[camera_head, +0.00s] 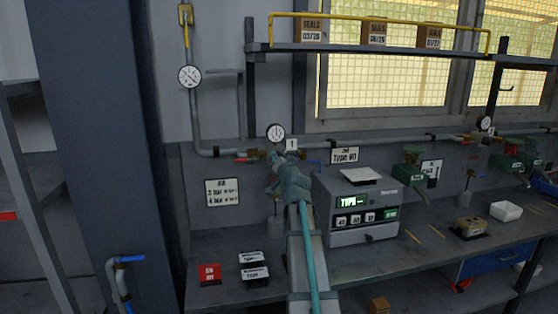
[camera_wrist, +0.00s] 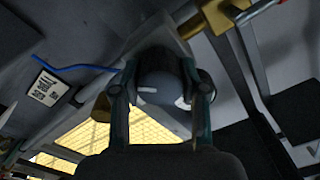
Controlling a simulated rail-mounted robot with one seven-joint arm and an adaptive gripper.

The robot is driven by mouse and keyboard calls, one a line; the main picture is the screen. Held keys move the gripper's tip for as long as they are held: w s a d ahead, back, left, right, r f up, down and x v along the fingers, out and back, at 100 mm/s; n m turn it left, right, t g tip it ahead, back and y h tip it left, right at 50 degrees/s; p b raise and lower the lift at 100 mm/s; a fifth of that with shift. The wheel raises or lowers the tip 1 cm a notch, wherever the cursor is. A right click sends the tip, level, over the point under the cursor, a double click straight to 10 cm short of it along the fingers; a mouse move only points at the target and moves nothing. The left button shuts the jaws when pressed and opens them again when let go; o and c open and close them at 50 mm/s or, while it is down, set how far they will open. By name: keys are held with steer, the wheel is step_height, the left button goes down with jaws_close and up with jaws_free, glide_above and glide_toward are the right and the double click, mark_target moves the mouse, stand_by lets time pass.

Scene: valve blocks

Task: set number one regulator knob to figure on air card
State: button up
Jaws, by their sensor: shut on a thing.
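The dark round regulator knob (camera_wrist: 158,88) with a pale pointer mark sits between my gripper's fingers (camera_wrist: 165,80) in the wrist view. The gripper is shut on it. In the head view my gripper (camera_head: 278,162) reaches the pipe beside the number 1 plate (camera_head: 292,145), and hides the knob. A round white gauge (camera_head: 275,133) stands just above it; its reading is too small to tell. The white air card (camera_head: 222,192) hangs on the wall, lower left of the gripper. It has several lines, too blurred to read surely.
A grey test box (camera_head: 350,235) with a green display stands right of my arm. Another gauge (camera_head: 190,76) is on the upper left pipe. Green valve blocks (camera_head: 410,174) stand to the right.

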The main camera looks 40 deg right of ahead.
stand_by(0.3)
steer(key=o, duration=1.1)
steer(key=shift+o, duration=0.2)
steer(key=shift+s, duration=0.1)
steer(key=v, duration=1.2)
steer(key=shift+f, duration=0.1)
